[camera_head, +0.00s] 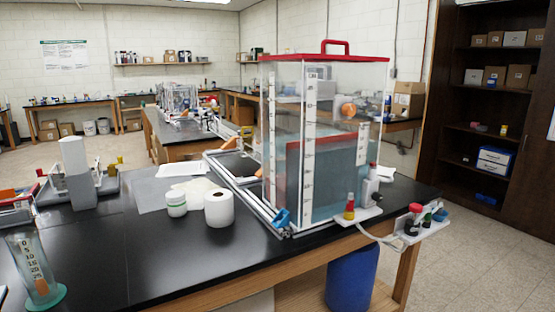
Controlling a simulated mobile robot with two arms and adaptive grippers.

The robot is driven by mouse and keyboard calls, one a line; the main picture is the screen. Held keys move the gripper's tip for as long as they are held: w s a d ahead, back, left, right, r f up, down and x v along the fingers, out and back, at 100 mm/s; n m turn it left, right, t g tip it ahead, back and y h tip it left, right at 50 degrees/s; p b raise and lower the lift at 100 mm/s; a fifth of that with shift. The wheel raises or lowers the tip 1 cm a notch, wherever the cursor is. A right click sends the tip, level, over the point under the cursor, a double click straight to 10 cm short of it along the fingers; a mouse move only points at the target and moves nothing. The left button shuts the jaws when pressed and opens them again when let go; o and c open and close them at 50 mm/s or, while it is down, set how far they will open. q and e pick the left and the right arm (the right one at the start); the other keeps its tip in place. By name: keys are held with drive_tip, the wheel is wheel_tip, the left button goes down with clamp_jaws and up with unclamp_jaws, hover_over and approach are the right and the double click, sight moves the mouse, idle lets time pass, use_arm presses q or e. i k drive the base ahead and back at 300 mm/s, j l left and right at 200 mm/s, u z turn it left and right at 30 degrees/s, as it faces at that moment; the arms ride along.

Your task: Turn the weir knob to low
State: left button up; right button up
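A clear tank (274,110) with a red lid and handle stands on the black bench, part filled with bluish water. A red-edged panel (362,143) shows inside it. I cannot tell for sure which part is the weir knob. Candidates are a round orange part (348,110) on the tank's upper right, a blue knob-like part (281,217) at its lower front corner, and a red and yellow part (349,207) at its lower right. No setting marks are readable. Neither of my grippers is in view.
A white paper roll (219,208) and a white jar (176,203) stand left of the tank on the black bench (150,265). A clear graduated cylinder (36,270) is at the front left. A small shelf with red-capped containers (413,218) sits at the bench's right edge.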

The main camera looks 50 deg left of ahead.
sight(348, 110)
drive_tip(key=u, duration=1.25)
drive_tip(key=l, duration=0.2)
drive_tip(key=i+l+z, duration=0.1)
drive_tip(key=i+l, duration=0.05)
drive_tip(key=l, duration=0.1)
